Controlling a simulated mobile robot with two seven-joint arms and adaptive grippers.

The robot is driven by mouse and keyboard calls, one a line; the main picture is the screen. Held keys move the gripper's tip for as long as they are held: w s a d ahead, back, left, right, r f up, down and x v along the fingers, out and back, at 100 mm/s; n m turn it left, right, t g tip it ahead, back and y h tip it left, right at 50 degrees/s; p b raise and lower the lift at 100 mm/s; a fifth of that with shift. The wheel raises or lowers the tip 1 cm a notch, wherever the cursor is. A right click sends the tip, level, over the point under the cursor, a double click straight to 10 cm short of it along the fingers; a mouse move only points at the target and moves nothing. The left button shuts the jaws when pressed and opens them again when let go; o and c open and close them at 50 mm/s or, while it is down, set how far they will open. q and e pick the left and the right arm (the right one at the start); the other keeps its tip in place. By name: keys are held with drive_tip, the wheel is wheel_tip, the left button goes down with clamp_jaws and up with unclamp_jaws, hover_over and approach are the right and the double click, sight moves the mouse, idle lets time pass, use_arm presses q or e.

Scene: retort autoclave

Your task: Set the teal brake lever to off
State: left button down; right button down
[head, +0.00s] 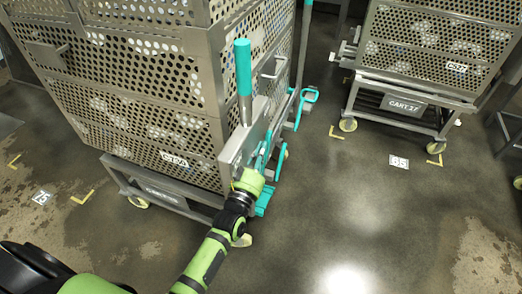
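A lever with a teal grip (243,67) and a grey shaft stands nearly upright at the near corner of the large perforated cart (130,85). Its lower end meets a grey plate (247,133). My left gripper (238,160) is low at this corner, below the teal grip and apart from it. Its fingers blend with the grey and teal parts there, so I cannot see whether they are open or touching anything. Teal parts (264,203) lie low beside my wrist. My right gripper is not in view.
Another teal bar (308,95) sticks out at the cart's right side. A second perforated cart (408,104) on casters stands at the upper right. The wet floor between the carts and in front is mostly clear, with yellow corner marks and a floor label (399,162).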

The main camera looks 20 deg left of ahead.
use_arm(q)
drive_tip(key=shift+w+r+g+p, duration=0.15)
drive_tip(key=shift+w+g+p, duration=0.3)
drive_tip(key=shift+p, duration=0.75)
drive_tip(key=shift+w+p, duration=0.25)
drive_tip(key=shift+p, duration=0.05)
drive_tip(key=shift+f+g, duration=0.25)
drive_tip(key=shift+f, duration=0.15)
drive_tip(key=shift+r, duration=0.1)
